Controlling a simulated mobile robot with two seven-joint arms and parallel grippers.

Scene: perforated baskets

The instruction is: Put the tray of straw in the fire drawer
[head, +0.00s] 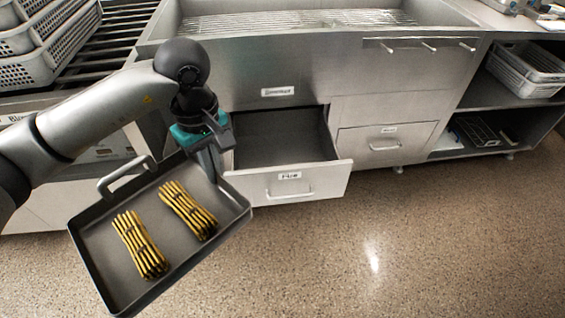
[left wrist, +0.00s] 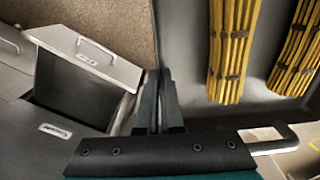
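The grey metal tray (head: 98,228) is held in the air at the lower left of the head view, over the floor and left of the open drawer. Two yellow straw bundles, one on the left (head: 140,245) and one on the right (head: 188,209), lie in it. My left gripper (head: 212,168) is shut on the tray's rim at the edge nearest the drawer. In the left wrist view its fingers (left wrist: 157,100) pinch that rim. The fire drawer (head: 310,184), with a label and bar handle, is pulled open and looks empty. My right gripper is out of view.
A steel counter (head: 240,65) with a grill stands above the drawer. A closed drawer (head: 385,143) is to its right. White perforated baskets (head: 45,50) are stacked at the upper left, and another basket (head: 525,70) sits on the right shelf. The speckled floor (head: 400,245) is clear.

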